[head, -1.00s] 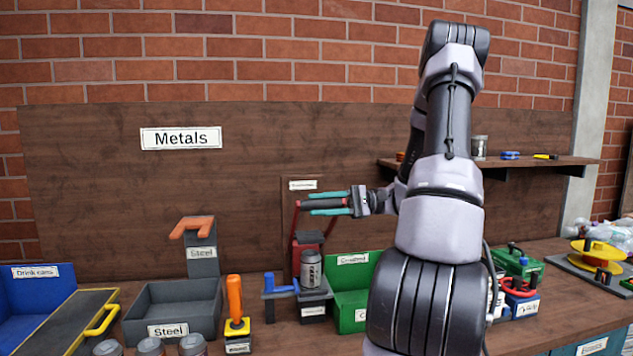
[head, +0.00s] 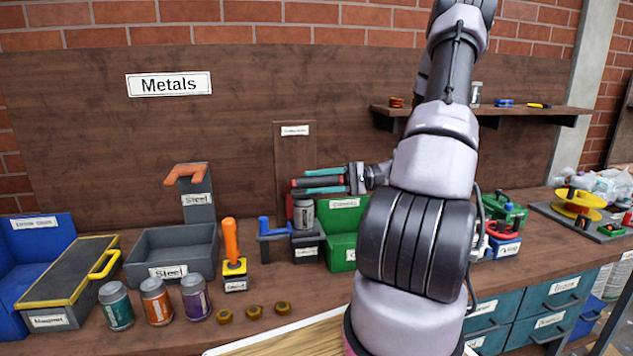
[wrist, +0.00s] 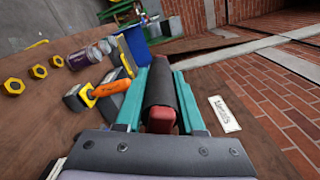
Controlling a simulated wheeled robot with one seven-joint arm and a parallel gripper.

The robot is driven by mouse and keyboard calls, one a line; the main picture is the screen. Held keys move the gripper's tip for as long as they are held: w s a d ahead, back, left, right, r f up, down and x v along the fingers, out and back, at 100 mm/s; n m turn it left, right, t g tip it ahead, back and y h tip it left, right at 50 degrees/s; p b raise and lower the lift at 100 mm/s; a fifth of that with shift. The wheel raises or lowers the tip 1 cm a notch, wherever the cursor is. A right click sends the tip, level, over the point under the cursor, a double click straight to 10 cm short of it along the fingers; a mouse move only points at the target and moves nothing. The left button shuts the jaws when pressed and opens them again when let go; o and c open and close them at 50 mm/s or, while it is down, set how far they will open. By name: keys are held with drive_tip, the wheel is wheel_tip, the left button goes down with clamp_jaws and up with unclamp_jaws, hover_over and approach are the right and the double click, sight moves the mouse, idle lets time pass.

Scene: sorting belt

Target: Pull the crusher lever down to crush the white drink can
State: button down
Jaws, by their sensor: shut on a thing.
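My gripper (head: 325,181) is shut around the dark grip of the crusher lever (head: 300,184), which has red ends. The wrist view shows the grip (wrist: 161,88) between my two teal fingers. The lever is low, just above the can. The drink can (head: 303,214) looks grey-silver here and stands upright in the crusher (head: 306,250), under the lever. Its top is close to the lever and partly hidden, so I cannot tell whether they touch or whether the can is squashed.
A green bin (head: 342,252) stands right of the crusher, and a blue-handled device (head: 272,228) left of it. An orange-handled tool (head: 231,240), a grey steel bin (head: 172,245) and several cans (head: 156,301) are further left. A shelf (head: 490,111) is at upper right.

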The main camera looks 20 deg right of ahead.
drive_tip(key=c, duration=0.5)
unclamp_jaws()
drive_tip(key=shift+d, duration=0.2)
drive_tip(key=d, duration=0.3)
drive_tip(key=s+d, duration=0.1)
drive_tip(key=d, duration=0.3)
drive_tip(key=s+d, duration=0.1)
drive_tip(key=d, duration=0.2)
drive_tip(key=shift+d, duration=0.2)
drive_tip(key=shift+c, duration=0.5)
